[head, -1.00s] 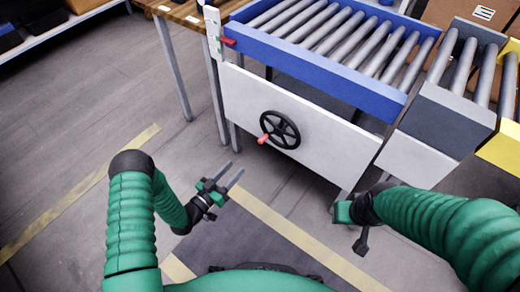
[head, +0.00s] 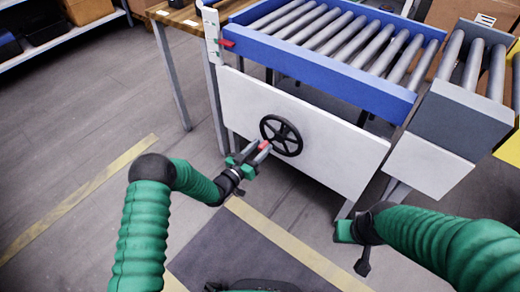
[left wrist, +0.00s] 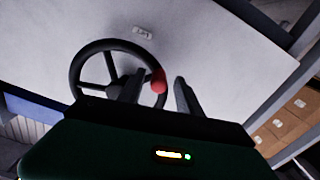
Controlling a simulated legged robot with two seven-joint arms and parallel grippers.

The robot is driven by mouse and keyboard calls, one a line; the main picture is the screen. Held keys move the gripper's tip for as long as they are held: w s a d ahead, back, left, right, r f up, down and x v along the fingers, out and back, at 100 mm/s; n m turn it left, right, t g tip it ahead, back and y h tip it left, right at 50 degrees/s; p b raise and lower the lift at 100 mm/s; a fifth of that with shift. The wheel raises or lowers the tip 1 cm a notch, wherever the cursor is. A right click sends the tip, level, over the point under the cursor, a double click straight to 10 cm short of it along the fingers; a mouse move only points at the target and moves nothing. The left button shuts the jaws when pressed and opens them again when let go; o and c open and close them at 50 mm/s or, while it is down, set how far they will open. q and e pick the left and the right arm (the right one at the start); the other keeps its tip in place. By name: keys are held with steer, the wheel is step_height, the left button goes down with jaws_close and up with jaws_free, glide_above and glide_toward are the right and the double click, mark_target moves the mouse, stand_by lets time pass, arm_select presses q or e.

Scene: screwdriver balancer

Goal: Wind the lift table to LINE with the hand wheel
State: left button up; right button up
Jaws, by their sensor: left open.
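The black spoked hand wheel (head: 281,136) is on the white front panel (head: 325,150) of the lift table. Its red handle (head: 265,146) is at the wheel's lower left. My left gripper (head: 257,150) is open at the handle. In the left wrist view, the red handle (left wrist: 158,81) shows between the two fingers (left wrist: 160,90), with the wheel (left wrist: 95,75) behind. I cannot tell whether the fingers touch it. The lift table's blue frame (head: 330,70) carries grey rollers. A red pointer (head: 227,43) stands by the upright scale plate (head: 211,35). My right gripper (head: 352,245) is low at the right; its jaw state is unclear.
A grey roller conveyor (head: 460,120) stands right of the lift table. A wooden bench (head: 180,14) is behind at the left. A dark floor mat (head: 240,250) with yellow tape lies in front. The floor at the left is clear.

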arm_select(q)
steer(key=c, duration=0.9)
jaws_close()
steer(key=shift+a, duration=0.2)
